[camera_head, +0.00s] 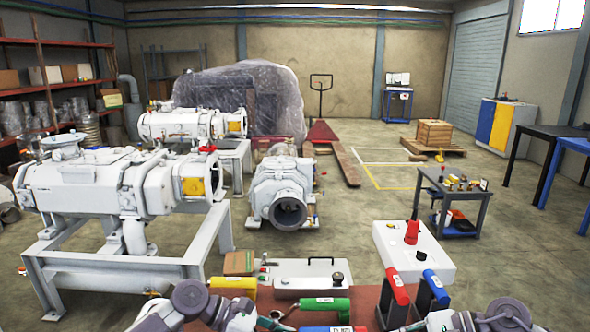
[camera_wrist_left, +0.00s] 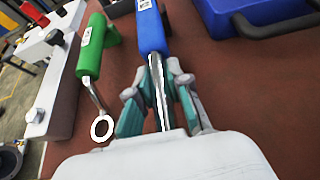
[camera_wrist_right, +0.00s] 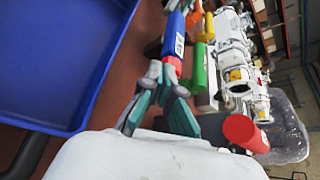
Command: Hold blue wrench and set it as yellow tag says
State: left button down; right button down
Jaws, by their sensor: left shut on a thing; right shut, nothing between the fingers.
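The blue wrench (camera_wrist_left: 151,35) has a blue handle with a white label and a metal shank. In the left wrist view my left gripper (camera_wrist_left: 156,82) is shut around its shank, just below the handle. In the head view only part of the blue handle (camera_head: 328,329) shows at the bottom edge. My right gripper (camera_wrist_right: 163,72) is shut and empty, with its tips close to a red part beyond which a blue labelled handle (camera_wrist_right: 176,35) shows; whether they touch I cannot tell. I cannot make out a yellow tag or any writing.
The green wrench (camera_head: 325,305) and yellow-handled wrench (camera_head: 233,283) lie nearby on the brown tabletop. A red handle (camera_head: 398,287) and a blue handle (camera_head: 436,283) stand at the right. A blue tray (camera_wrist_right: 60,60) is beside my right gripper. White pumps (camera_head: 90,185) stand beyond.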

jog(key=shift+d+f, duration=0.1)
jog(key=shift+d, duration=1.2)
jog(key=w+r, duration=0.1)
jog(key=w, duration=0.1)
jog(key=shift+w+d+r, duration=0.35)
jog(key=shift+d+r, duration=0.05)
jog(key=shift+s+a, duration=0.1)
jog(key=shift+a, duration=3.35)
jog(key=shift+f, duration=0.6)
jog(key=shift+s+f, duration=0.1)
jog(key=shift+s, duration=0.15)
jog(key=shift+s+f, duration=0.15)
jog(key=shift+s, duration=0.2)
jog(key=shift+s+f, duration=0.2)
jog(key=shift+s, duration=0.05)
